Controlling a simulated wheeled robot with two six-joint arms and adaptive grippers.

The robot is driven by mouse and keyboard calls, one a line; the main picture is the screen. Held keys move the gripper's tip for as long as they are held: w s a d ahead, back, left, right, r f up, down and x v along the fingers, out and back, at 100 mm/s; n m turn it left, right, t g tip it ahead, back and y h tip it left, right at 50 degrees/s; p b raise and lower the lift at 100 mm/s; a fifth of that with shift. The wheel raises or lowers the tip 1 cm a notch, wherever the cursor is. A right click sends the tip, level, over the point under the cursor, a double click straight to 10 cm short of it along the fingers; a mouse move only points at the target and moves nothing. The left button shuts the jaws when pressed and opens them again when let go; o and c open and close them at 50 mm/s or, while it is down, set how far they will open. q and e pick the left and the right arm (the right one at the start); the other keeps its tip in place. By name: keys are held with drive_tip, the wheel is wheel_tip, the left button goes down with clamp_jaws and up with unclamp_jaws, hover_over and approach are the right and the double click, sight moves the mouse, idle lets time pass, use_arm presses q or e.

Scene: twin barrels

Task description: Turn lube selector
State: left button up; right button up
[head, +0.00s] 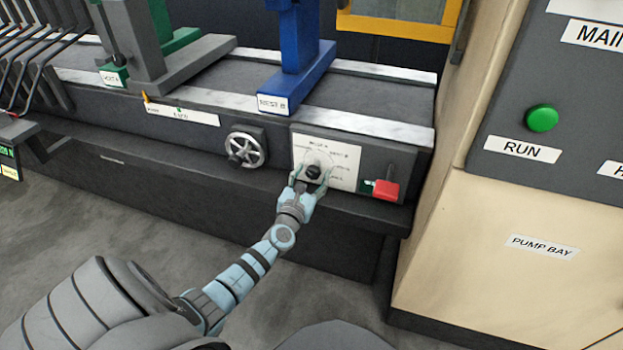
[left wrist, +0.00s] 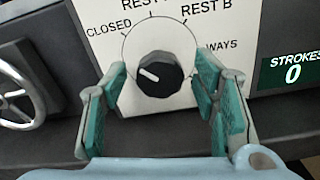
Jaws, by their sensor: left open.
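The lube selector is a black round knob (left wrist: 165,75) on a white dial plate (head: 345,170), on the front of the dark bench; the knob also shows in the head view (head: 313,172). In the left wrist view the plate reads CLOSED, REST A, REST B and a partly hidden label ending in WAYS. The knob's white mark points left and slightly up, roughly toward CLOSED. My left gripper (head: 311,180) is open, with one teal-padded finger on each side of the knob. Gaps show between pads and knob in the left wrist view (left wrist: 159,88). My right gripper is out of view.
A handwheel (head: 246,148) is left of the plate. A red handle (head: 385,190) juts out on the right, beside a display reading STROKES 0 (left wrist: 293,73). The blue rest (head: 303,50) stands above. A cabinet with a green RUN button (head: 541,118) is at right.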

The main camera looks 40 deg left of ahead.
use_arm(q)
drive_tip(key=shift+c, duration=0.5)
drive_tip(key=c, duration=1.1)
drive_tip(key=shift+o, duration=0.2)
